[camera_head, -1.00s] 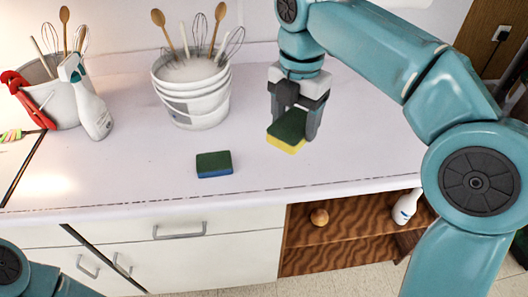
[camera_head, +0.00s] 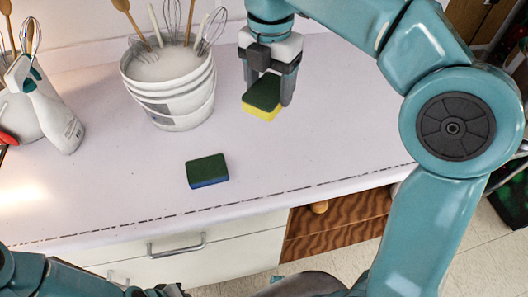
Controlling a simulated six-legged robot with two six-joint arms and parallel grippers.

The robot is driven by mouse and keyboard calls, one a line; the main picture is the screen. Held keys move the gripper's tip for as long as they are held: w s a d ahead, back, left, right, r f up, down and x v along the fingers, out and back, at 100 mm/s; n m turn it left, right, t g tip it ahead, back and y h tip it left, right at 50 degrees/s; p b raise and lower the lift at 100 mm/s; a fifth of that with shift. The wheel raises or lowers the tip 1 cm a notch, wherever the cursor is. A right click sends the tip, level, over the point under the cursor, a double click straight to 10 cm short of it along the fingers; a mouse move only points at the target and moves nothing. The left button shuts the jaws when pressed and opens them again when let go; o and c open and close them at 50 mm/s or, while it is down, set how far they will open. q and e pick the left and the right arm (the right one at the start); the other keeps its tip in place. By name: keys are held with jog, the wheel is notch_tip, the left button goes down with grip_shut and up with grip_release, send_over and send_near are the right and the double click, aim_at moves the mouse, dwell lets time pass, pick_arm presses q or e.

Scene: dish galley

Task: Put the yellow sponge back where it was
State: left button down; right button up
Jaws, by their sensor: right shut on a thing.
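The yellow sponge (camera_head: 259,113), with a dark green top layer, is held in my right gripper (camera_head: 270,90) to the right of the white bucket. The gripper points down and its fingers are shut on the sponge. The sponge is slightly tilted, and I cannot tell whether it touches the counter. A second sponge, blue with a green top (camera_head: 207,170), lies flat on the counter nearer the front edge, apart from the gripper. My left arm shows only at the bottom left corner; its fingertips are not in view.
A white bucket (camera_head: 172,105) with foam, whisks and wooden spoons stands on the counter (camera_head: 330,140). A white spray bottle (camera_head: 52,112) and another utensil container are at the left. The counter right of the blue sponge is clear. A drawer handle (camera_head: 176,246) sits below the front edge.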

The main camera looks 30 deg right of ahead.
jog(key=b, duration=0.3)
send_over(268, 160)
notch_tip(268, 160, down, 15)
jog(key=shift+s+r, duration=0.1)
jog(key=shift+d+f, duration=0.1)
jog(key=shift+f, duration=0.25)
notch_tip(268, 160, down, 4)
jog(key=shift+r, duration=0.2)
jog(key=shift+f, duration=0.45)
jog(key=o, duration=1.2)
jog(key=shift+r, duration=0.1)
